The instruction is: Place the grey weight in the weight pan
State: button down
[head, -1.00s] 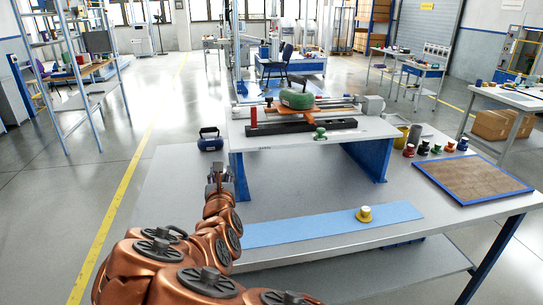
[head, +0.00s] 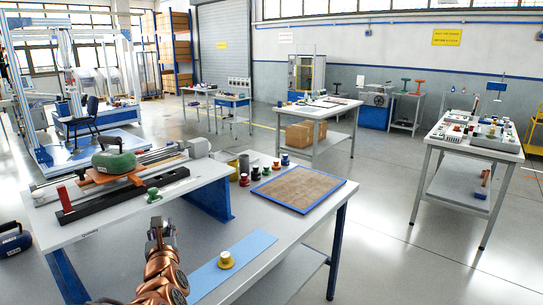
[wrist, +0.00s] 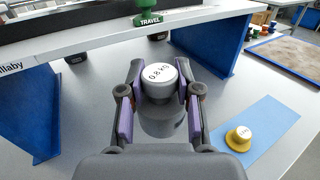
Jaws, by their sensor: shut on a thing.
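The grey weight (wrist: 160,115) is in my gripper (wrist: 158,100), between its two purple-padded fingers. Its pale top reads "0.8 kg" and faces the wrist camera. In the head view my gripper (head: 161,230) is over the grey table, near the front of the raised bench, and the weight is hard to make out there. I cannot pick out the weight pan for certain in either view.
A yellow weight (head: 226,260) stands on a blue strip (head: 205,281) right of my gripper. The raised bench (head: 110,213) bears a rig with a green object (head: 114,162). Coloured weights (head: 255,174) stand by a brown mat (head: 298,188). Another table (head: 492,148) is far right.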

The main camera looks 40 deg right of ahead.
aim_at(222, 157)
jog(key=z, duration=2.2)
jog(key=i, duration=3.3)
jog(key=u, duration=4.6)
